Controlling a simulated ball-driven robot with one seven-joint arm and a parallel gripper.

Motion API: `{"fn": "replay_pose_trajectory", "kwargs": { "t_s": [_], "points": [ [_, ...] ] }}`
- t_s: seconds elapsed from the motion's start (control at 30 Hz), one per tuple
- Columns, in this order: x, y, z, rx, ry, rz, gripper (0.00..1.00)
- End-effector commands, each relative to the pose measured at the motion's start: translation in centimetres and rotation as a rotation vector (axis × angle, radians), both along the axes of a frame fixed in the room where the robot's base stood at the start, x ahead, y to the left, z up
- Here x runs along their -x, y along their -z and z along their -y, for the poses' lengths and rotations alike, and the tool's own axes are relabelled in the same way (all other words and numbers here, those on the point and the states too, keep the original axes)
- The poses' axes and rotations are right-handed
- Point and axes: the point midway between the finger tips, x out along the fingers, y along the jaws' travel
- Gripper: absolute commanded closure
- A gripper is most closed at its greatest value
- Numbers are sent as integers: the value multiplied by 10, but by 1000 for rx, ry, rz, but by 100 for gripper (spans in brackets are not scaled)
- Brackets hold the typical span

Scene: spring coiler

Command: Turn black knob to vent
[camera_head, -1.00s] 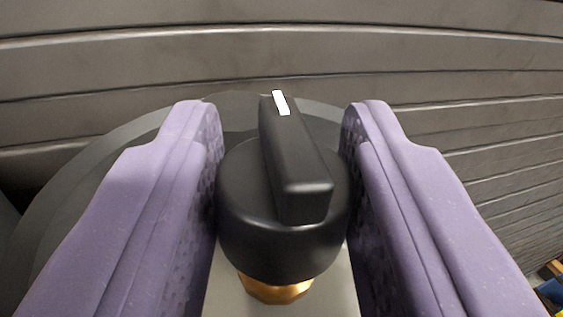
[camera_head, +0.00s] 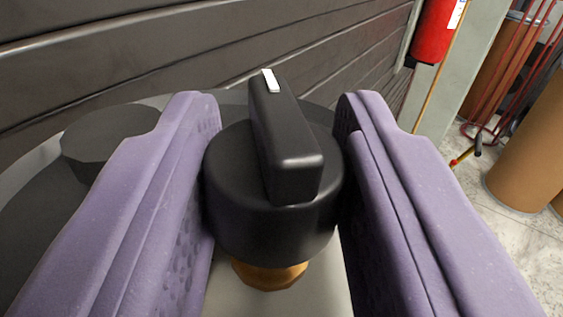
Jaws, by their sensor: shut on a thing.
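The black knob (camera_head: 275,180) is in the middle of the head camera view. It has a round base and a raised bar on top, with a white mark at the bar's far end. The mark points away from me and slightly left. A brass-coloured fitting (camera_head: 268,273) shows under the knob. My gripper (camera_head: 274,125) has two purple padded fingers, one on each side of the knob, shut on its round base. No vent label is visible, and the surface behind the knob is partly hidden.
A dark round part (camera_head: 108,140) sits left of my left finger. A dark slatted wall (camera_head: 200,45) runs behind. At right are a red extinguisher (camera_head: 437,30), a pale post (camera_head: 458,75), brown cylinders (camera_head: 530,150) and open floor (camera_head: 520,235).

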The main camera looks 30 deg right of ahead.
Motion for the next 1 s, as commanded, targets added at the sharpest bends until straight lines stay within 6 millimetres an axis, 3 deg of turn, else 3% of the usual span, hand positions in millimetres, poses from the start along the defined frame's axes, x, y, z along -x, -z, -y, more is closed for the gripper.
{"fn": "replay_pose_trajectory", "kwargs": {
  "t_s": [0.03, 0.5, 0.53, 0.6, 0.77, 1.0],
  "points": [
    [-2, -11, 1, 4, 10, 23, 93],
    [-3, -12, 2, 0, 27, 26, 93],
    [-3, -12, 2, 0, 27, 26, 60],
    [-3, -12, 2, 1, 28, 27, 44],
    [0, -12, 0, 0, 27, 26, 41],
    [34, -9, -22, -2, 21, 18, 41]
  ]
}}
